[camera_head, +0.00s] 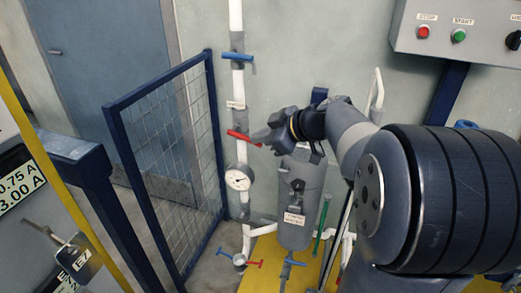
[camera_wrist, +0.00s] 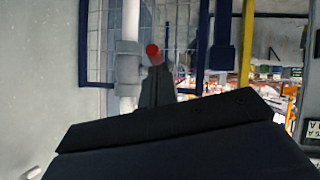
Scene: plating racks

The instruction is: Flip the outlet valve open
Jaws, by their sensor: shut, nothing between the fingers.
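A red lever handle (camera_head: 244,137) sits on the white vertical pipe, below a small label (camera_head: 236,105) too small to read. The lever slopes down to the right. My gripper (camera_head: 260,137) is shut and empty, with its tip at the lever's right end; I cannot tell whether they touch. In the wrist view, the red lever end (camera_wrist: 153,53) shows just past the dark gripper tip (camera_wrist: 154,84), beside the grey valve body (camera_wrist: 127,65). Another valve with a blue lever (camera_head: 238,57) is higher on the pipe. I cannot tell which valve is the outlet.
A round gauge (camera_head: 238,179) is below the red lever. A grey canister (camera_head: 298,190) stands below my gripper. Small valves with red and blue handles (camera_head: 247,262) are near the floor. A blue-framed mesh panel (camera_head: 168,150) stands left of the pipe; a control box (camera_head: 465,30) is upper right.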

